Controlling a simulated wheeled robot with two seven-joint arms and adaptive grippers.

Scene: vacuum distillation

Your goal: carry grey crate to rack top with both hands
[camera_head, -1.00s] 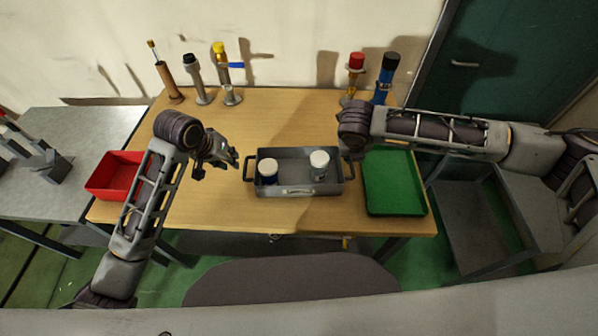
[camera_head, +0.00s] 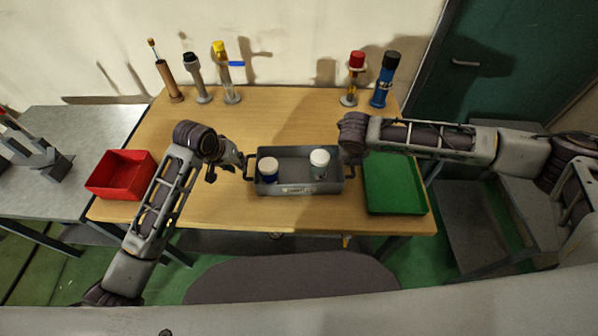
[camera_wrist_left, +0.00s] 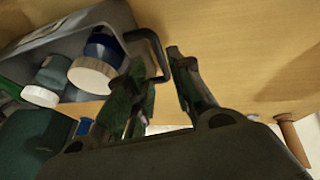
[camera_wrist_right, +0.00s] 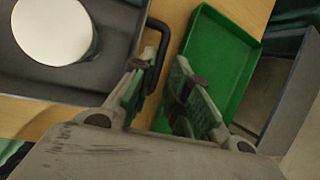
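The grey crate (camera_head: 300,188) sits on the wooden table and holds two white-lidded jars, a blue one (camera_head: 268,170) and a clear or grey one (camera_head: 319,164). My left gripper (camera_head: 241,164) is at the crate's left handle. In the left wrist view that dark handle (camera_wrist_left: 157,50) lies between the tips of the open fingers (camera_wrist_left: 160,85). My right gripper (camera_head: 350,163) is at the right handle, partly hidden by its own arm. In the right wrist view its fingers (camera_wrist_right: 162,88) are open, with the handle (camera_wrist_right: 160,40) near and between them.
A red bin (camera_head: 121,190) is at the table's left, and a green tray (camera_head: 394,205) lies close right of the crate. Several capped cylinders stand along the back. A grey low shelf (camera_head: 470,225) stands at right; whether it is the rack is unclear. A grey side table (camera_head: 80,125) is at left.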

